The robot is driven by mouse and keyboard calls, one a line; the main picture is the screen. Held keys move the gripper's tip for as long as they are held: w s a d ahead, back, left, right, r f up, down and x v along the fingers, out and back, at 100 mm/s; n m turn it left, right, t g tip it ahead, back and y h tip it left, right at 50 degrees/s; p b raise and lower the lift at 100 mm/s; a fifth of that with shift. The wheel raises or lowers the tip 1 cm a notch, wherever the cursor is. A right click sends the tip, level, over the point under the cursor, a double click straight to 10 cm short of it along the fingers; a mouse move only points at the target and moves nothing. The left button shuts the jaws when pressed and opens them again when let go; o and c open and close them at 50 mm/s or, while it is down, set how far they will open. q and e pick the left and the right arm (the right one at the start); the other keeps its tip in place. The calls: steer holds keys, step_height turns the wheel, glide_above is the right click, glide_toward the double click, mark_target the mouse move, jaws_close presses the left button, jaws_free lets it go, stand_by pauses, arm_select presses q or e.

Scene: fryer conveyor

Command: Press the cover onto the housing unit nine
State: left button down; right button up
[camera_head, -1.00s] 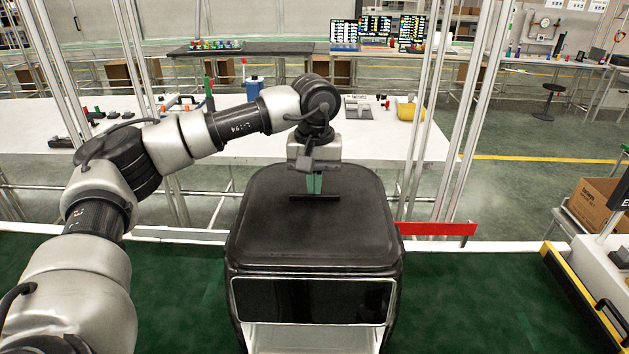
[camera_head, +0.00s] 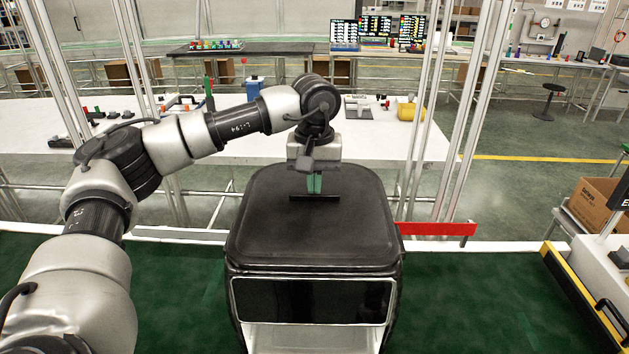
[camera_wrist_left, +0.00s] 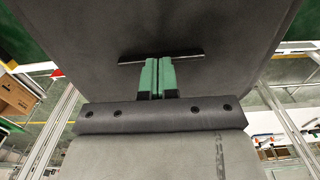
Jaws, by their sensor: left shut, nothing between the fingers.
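The black cover (camera_head: 310,225) sits on top of the housing unit (camera_head: 312,338), which has a dark front window and a pale lower opening. The unit stands on the green conveyor. My left gripper (camera_head: 314,190) points down at the rear part of the cover, by a thin dark slot or bar. Its green fingers are shut with nothing between them. In the left wrist view the green fingertips (camera_wrist_left: 157,62) meet the thin dark bar (camera_wrist_left: 161,57) on the cover. I cannot tell how firmly they touch. My right gripper is not in view.
The green conveyor belt (camera_head: 480,290) is clear on both sides of the unit. A red strip (camera_head: 437,229) lies along its back edge at the right. Metal posts stand behind it. A white table (camera_head: 225,150) with small parts is further back. A cardboard box (camera_head: 597,207) is at the right.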

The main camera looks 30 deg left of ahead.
arm_select(q)
steer(key=shift+f+b, duration=0.35)
steer(key=shift+f, duration=0.15)
steer(key=shift+r, duration=0.2)
stand_by(0.4)
steer(key=shift+r+p, duration=2.2)
steer(key=shift+r, duration=0.75)
steer(key=shift+r, duration=0.45)
step_height(320, 180, up, 10)
steer(key=shift+b, duration=0.45)
